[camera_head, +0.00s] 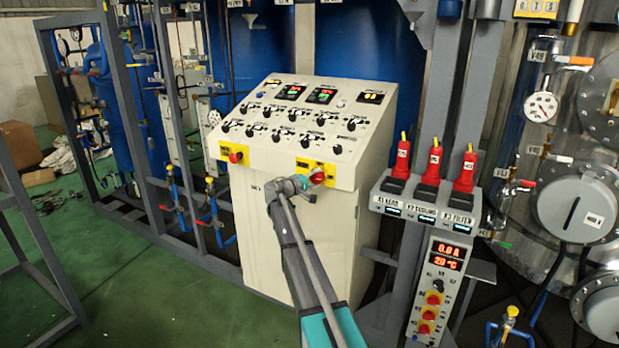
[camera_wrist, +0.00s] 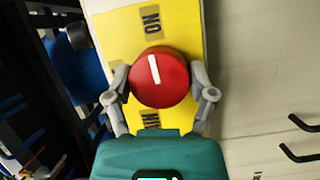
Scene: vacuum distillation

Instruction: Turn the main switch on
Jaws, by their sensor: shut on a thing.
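The main switch is a round red knob (camera_wrist: 160,78) with a white mark, on a yellow plate (camera_wrist: 115,40) in the wrist view. One label on the plate reads ON; the other is partly hidden by my gripper. The white mark lies nearly along the line between the labels, slightly tilted. My gripper (camera_wrist: 160,92) has one finger on each side of the knob and is shut on it. In the head view, my gripper (camera_head: 306,184) is at the right yellow plate on the cabinet front, partly covering the red knob (camera_head: 317,177).
The cream control cabinet (camera_head: 262,200) has several black knobs and displays on its sloped top. A second yellow plate with a red knob (camera_head: 236,157) is at the left. Red-handled switches (camera_head: 432,165) stand on a grey post at the right. Green floor (camera_head: 150,290) is clear at the left.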

